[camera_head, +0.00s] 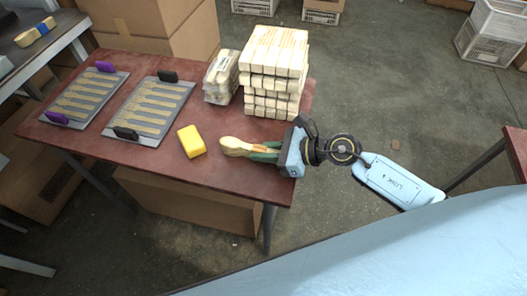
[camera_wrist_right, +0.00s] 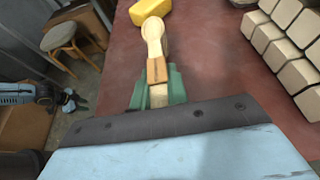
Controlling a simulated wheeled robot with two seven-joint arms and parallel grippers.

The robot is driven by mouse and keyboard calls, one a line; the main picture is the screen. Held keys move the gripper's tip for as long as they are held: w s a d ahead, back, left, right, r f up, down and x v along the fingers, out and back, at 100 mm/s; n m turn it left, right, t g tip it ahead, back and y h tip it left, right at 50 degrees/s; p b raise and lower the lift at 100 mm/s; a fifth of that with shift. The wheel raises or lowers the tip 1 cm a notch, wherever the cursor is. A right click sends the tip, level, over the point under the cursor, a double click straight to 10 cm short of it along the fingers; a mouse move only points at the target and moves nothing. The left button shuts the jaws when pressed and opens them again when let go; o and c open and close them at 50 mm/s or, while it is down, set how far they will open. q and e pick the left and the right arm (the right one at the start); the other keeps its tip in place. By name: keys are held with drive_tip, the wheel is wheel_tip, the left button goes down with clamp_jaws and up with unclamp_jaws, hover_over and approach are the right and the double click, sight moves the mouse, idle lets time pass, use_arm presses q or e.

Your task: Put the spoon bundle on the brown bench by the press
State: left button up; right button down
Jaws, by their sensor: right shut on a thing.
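The spoon bundle (camera_head: 234,146) is pale wood with a brown band around its handles. My right gripper (camera_head: 264,152) has green fingers and is shut on the handle end, over the front right of the red-brown table (camera_head: 225,185). In the right wrist view the spoon bowl (camera_wrist_right: 150,10) points away from the gripper (camera_wrist_right: 157,90). I cannot tell if the bundle touches the tabletop. A dark brown bench (camera_head: 22,52) stands at the upper left. No press can be made out clearly. A small blue arm part with a dark end (camera_wrist_right: 65,100) in the wrist view seems to be my left gripper; its jaws are unclear.
A yellow block (camera_head: 191,141) lies just left of the bundle. Stacked pale wooden pieces (camera_head: 275,65) and a wrapped pack (camera_head: 221,77) stand behind. Two spoon trays (camera_head: 150,110) (camera_head: 85,98) lie further left. Another bundle (camera_head: 35,32) lies on the bench. A stool (camera_wrist_right: 62,36) shows in the wrist view.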

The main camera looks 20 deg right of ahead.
drive_tip(key=shift+f, duration=0.1)
drive_tip(key=c, duration=1.4)
unclamp_jaws()
use_arm(q)
drive_tip(key=shift+w+r, duration=0.1)
drive_tip(key=shift+w, duration=0.1)
drive_tip(key=shift+r, duration=0.1)
